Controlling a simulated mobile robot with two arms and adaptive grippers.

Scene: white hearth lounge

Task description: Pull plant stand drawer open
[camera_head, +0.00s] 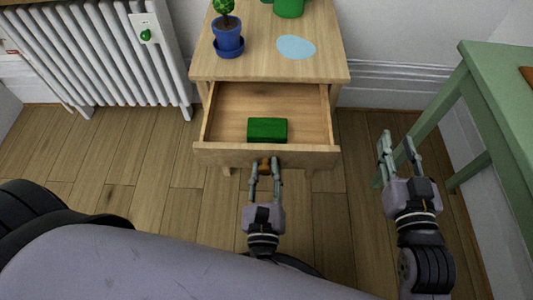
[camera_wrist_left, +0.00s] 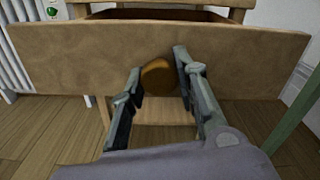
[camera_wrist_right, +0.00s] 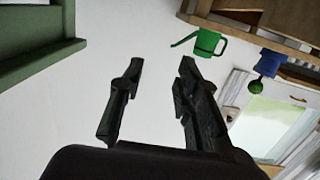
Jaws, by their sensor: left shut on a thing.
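The wooden plant stand (camera_head: 268,66) stands against the wall in the head view. Its drawer (camera_head: 222,155) is pulled well out, and its inside shows. A green block (camera_head: 267,130) lies in the drawer near the front. My left gripper (camera_head: 265,168) is at the middle of the drawer front, shut on the round brown knob (camera_wrist_left: 158,77), which sits between its fingers in the left wrist view. My right gripper (camera_head: 399,146) is open and empty, to the right of the drawer and apart from it.
A blue potted plant (camera_head: 228,40), a green watering can (camera_head: 289,8) and a light blue patch (camera_head: 296,47) are on the stand's top. A white radiator (camera_head: 110,65) stands left. A green table (camera_head: 490,90) stands right, close to my right gripper.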

